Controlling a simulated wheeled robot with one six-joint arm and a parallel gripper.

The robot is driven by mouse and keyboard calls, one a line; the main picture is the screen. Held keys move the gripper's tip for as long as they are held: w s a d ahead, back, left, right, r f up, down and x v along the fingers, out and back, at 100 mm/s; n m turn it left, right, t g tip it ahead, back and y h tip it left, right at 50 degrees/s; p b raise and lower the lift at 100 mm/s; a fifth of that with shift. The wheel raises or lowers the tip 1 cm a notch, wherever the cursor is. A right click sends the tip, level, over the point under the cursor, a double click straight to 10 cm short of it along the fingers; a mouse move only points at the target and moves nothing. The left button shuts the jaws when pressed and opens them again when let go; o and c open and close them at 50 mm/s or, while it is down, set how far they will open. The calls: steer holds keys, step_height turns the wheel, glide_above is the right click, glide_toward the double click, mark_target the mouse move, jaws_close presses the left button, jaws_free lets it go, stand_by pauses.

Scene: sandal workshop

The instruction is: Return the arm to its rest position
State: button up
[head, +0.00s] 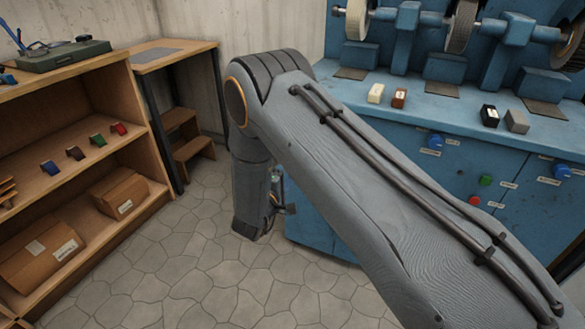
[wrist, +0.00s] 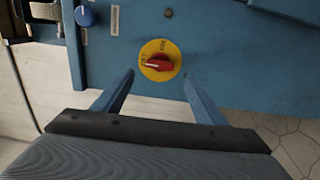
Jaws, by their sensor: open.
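My gripper (wrist: 158,95) is open in the wrist view, its two blue fingers spread apart with nothing between them. Just past the fingertips is a red rotary switch (wrist: 160,63) on a yellow round plate, set in the blue panel of the machine. I cannot tell whether the fingers touch the panel. In the head view my arm reaches from the lower right to the middle and bends downward there.
The blue machine bears grinding wheels and several small blocks on its ledge (head: 440,105). A wooden shelf (head: 135,70) with coloured blocks and cardboard boxes (head: 120,193) stands at the left. A small wooden step stool (head: 190,148) is behind. The stone floor (head: 185,265) between is clear.

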steer(key=w+d+r+m+g+y+p, duration=0.3)
steer(key=r, duration=0.4)
steer(key=s+d+r+m+g+y+p, duration=0.3)
steer(key=s+d+r+g, duration=0.1)
steer(key=s+d+r, duration=0.25)
steer(key=s+d+r+m+g+p, duration=0.2)
steer(key=s+d+r+g, duration=0.1)
steer(key=s, duration=0.8)
steer(key=s+d+r+m+g+p, duration=0.1)
steer(key=s+d+r+m+g, duration=0.2)
steer(key=s+d, duration=0.5)
steer(key=s+d+r+m+g+p, duration=0.2)
steer(key=s+d+r+m+g, duration=0.1)
steer(key=s, duration=1.3)
step_height(320, 180, up, 3)
steer(key=d+g, duration=0.1)
steer(key=d, duration=0.2)
steer(key=shift+f+p, duration=0.15)
steer(key=shift+p, duration=0.2)
